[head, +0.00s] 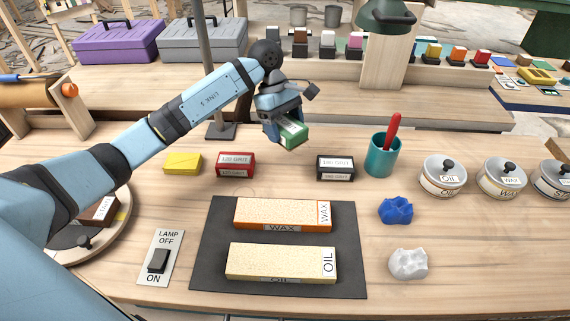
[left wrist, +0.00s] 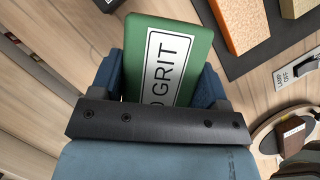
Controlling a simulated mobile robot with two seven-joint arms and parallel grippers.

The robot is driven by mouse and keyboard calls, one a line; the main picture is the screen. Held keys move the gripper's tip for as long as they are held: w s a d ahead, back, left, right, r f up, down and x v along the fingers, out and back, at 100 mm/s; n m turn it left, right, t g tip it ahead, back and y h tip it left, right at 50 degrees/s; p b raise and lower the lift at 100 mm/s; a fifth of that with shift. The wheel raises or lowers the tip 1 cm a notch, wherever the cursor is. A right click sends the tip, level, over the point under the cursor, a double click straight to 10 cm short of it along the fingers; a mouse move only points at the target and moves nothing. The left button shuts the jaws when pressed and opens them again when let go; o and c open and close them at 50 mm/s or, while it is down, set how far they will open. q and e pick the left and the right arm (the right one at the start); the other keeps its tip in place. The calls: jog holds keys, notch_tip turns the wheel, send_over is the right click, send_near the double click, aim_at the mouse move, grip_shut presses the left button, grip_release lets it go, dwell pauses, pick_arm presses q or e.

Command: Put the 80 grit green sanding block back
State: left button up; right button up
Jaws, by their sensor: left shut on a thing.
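The green sanding block (head: 292,134) is held in my left gripper (head: 283,122), raised above the workbench behind the row of sanding blocks. In the left wrist view the green block (left wrist: 168,62) sits between the two fingers of the gripper (left wrist: 160,85), its white label reading "GRIT" with the number mostly covered. On the bench stand a yellow block (head: 182,163), a red block (head: 235,164) labelled like "120 GRIT", and a dark block (head: 335,168) with a grit label. A bare gap lies between the red and dark blocks. My right gripper is not in view.
A dark mat (head: 212,250) holds the WAX board (head: 283,214) and OIL board (head: 280,262). A teal cup (head: 382,160) with a red handle, blue cloth (head: 395,210), white cloth (head: 408,264) and lidded tins (head: 442,177) stand right. A lamp switch (head: 158,260) is front left.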

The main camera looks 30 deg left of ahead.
aim_at(289, 174)
pick_arm(q)
notch_tip(289, 174, down, 13)
jog(key=shift+r, duration=0.2)
jog(key=shift+b, duration=0.3)
jog(key=shift+f, duration=0.2)
jog(key=o, duration=0.9)
jog(key=shift+r, duration=0.15)
jog(key=shift+r, duration=0.2)
jog(key=v, duration=1.1)
jog(key=shift+w+a+r, duration=0.1)
jog(key=shift+a+r, duration=0.15)
jog(key=shift+r, duration=0.1)
